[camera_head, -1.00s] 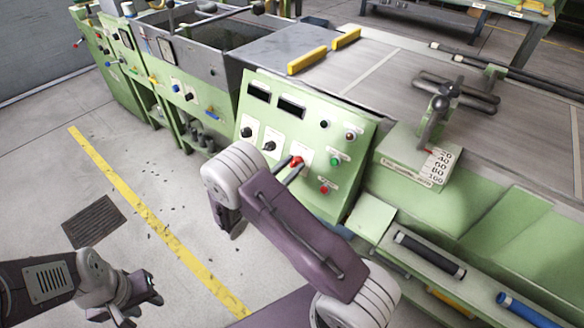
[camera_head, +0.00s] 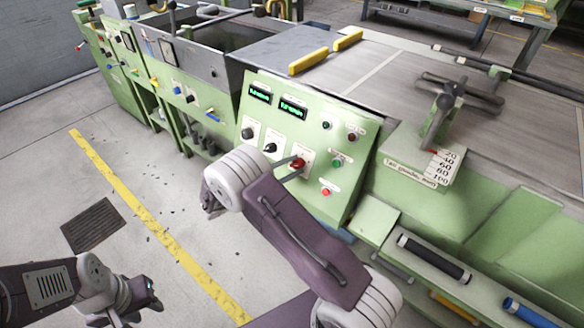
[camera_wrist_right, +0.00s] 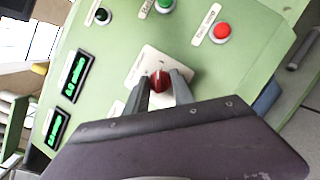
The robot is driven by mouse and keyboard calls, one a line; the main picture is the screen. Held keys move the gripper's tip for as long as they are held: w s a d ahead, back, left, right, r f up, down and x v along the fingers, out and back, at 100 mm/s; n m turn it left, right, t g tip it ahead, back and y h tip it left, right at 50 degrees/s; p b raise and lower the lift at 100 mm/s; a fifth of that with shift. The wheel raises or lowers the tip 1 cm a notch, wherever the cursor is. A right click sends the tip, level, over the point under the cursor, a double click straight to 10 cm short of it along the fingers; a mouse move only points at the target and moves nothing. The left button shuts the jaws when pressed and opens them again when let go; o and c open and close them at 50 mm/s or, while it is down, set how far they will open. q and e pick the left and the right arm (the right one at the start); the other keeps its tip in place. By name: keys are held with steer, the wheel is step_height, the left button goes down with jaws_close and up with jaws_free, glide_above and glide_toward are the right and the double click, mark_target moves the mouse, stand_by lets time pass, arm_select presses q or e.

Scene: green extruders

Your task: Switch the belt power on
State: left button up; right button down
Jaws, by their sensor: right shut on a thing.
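The green control panel (camera_head: 318,118) stands in the middle of the head view. A red rotary switch (camera_head: 299,163) on a pale plate sits on its face, and it also shows in the right wrist view (camera_wrist_right: 160,82). My right gripper (camera_wrist_right: 160,86) is shut on the red switch, with one grey finger on each side of it. Two displays (camera_head: 259,93) on the panel are lit with green characters. My left gripper (camera_head: 150,294) is low at the left, away from the panel; whether its fingers are open is unclear.
Black knobs (camera_head: 248,133) sit left of the red switch. A green button (camera_head: 336,163) and a red button (camera_head: 326,192) sit to its right. A machine bed with a lever (camera_head: 440,110) lies right of the panel.

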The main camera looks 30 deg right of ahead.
steer(key=shift+m, duration=0.3)
steer(key=c, duration=1.1)
jaws_free()
steer(key=a, duration=0.3)
steer(key=a+p, duration=0.1)
steer(key=a, duration=0.2)
steer(key=s+a, duration=0.1)
steer(key=a, duration=0.2)
steer(key=shift+r+p, duration=0.35)
